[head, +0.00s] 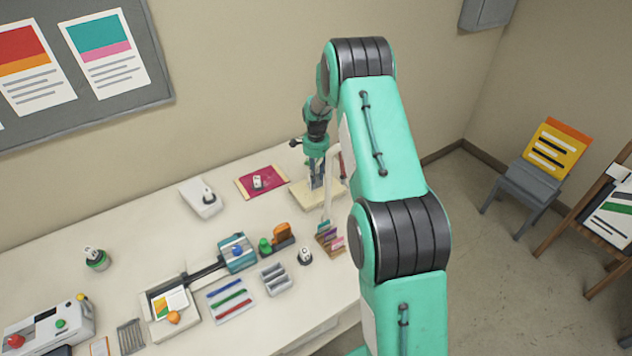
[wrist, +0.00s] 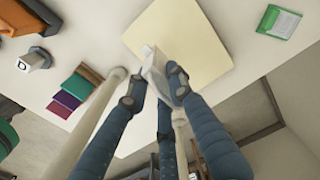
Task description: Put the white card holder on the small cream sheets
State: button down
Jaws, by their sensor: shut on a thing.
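The small cream sheets (wrist: 205,30) lie as a flat stack on the table; in the head view they (head: 303,198) are at the table's back right, partly behind my arm. My gripper (wrist: 158,78) is shut on a small white piece, which I take as the white card holder (wrist: 150,58). Its fingers hide much of it. In the head view my gripper (head: 317,182) points down over the cream sheets. The holder overlaps the sheets in the wrist view; I cannot tell whether it touches them.
A magenta mat (head: 262,190) with a small white item lies left of the sheets. A rack of coloured cards (head: 328,238) stands in front of them, with a white post (head: 327,205) close by. A green box (wrist: 278,20) is right of the sheets in the wrist view.

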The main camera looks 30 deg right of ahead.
aim_at(316, 188)
jog(key=shift+f, duration=1.8)
jog(key=shift+f, duration=0.15)
jog(key=c, duration=1.5)
grip_release()
jog(key=shift+c, duration=0.2)
notch_tip(316, 188, up, 12)
jog(key=shift+f, duration=0.1)
jog(key=shift+r, duration=0.25)
